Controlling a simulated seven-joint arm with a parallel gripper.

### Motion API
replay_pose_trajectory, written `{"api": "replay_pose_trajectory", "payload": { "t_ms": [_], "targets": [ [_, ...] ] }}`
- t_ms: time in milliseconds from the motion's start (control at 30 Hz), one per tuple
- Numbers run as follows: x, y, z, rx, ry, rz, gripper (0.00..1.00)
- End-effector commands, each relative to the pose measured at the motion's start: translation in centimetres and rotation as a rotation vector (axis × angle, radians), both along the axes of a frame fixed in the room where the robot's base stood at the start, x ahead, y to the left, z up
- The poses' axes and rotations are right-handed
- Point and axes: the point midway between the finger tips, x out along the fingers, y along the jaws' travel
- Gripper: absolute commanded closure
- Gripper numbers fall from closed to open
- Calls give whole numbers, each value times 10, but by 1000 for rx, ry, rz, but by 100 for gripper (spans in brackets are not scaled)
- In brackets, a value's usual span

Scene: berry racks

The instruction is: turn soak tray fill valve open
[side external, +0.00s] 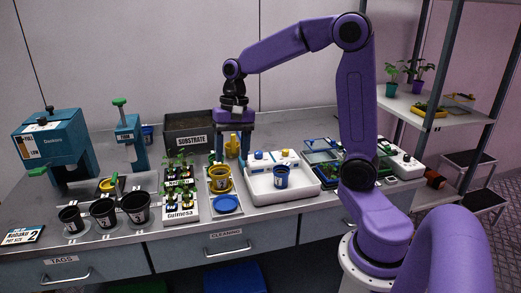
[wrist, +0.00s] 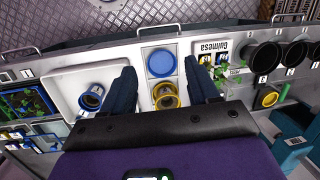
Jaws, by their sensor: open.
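The white soak tray (side external: 300,193) stands on the bench, right of the middle in the side view. A blue pot (side external: 281,178) stands in it, and small blue and yellow knobs (side external: 258,155) sit along its back edge. Which knob is the fill valve I cannot tell. My gripper (side external: 232,150) is open and points down, left of the tray in the side view. In the wrist view the tray (wrist: 70,75) lies left of my gripper (wrist: 159,66); the knobs are not clear there. Nothing is visibly held between the fingers.
A yellow pot (side external: 220,180) and a blue saucer (side external: 226,204) stand on a white board below my gripper. Seedling racks (side external: 182,204) and black pots (side external: 103,210) are to the left. A substrate box (side external: 190,130) is behind; a yellow object (side external: 232,146) shows near the fingers.

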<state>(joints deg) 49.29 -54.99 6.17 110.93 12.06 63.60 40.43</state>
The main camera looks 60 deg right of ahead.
Motion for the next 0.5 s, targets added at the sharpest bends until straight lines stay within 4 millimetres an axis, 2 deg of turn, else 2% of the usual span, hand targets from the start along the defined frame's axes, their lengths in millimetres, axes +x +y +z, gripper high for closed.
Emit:
{"api": "replay_pose_trajectory", "payload": {
  "t_ms": [33,200,333,500],
  "targets": [
    [14,-20,1,11,12,-120,40],
    [46,-85,4,59,51,-500,40],
    [60,-143,6,103,79,-784,40],
    [62,-224,6,169,114,-1148,40]
  ]
}}
